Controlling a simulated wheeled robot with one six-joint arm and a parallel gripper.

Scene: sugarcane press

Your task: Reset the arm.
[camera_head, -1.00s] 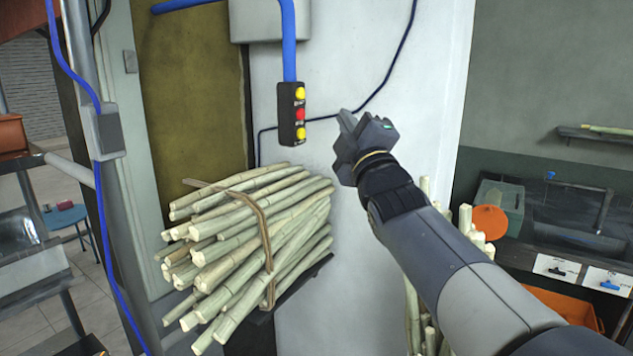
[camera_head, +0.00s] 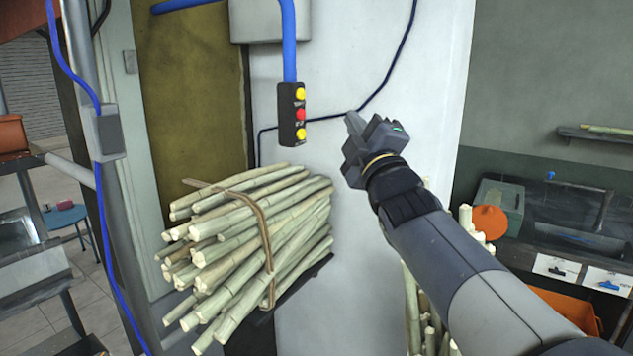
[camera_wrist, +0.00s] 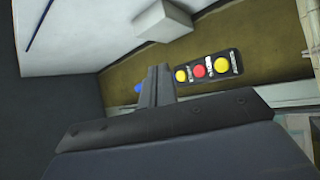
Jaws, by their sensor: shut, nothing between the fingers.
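My gripper (camera_head: 354,122) is shut and empty in the head view. It points up and left in front of the white wall panel, right of the hanging control box (camera_head: 291,114). The box is black with two yellow buttons and a red one between them, and it hangs from a blue conduit. A gap shows between the fingertips and the box. In the wrist view my closed fingers (camera_wrist: 157,85) stand in the middle, and the button box (camera_wrist: 208,67) is beyond them to the right.
A tied bundle of cane (camera_head: 250,240) rests on a dark shelf below the box. More cane stalks (camera_head: 412,310) stand behind my arm. At right is a dark counter with an orange lid (camera_head: 489,222) and an orange bin (camera_head: 565,309).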

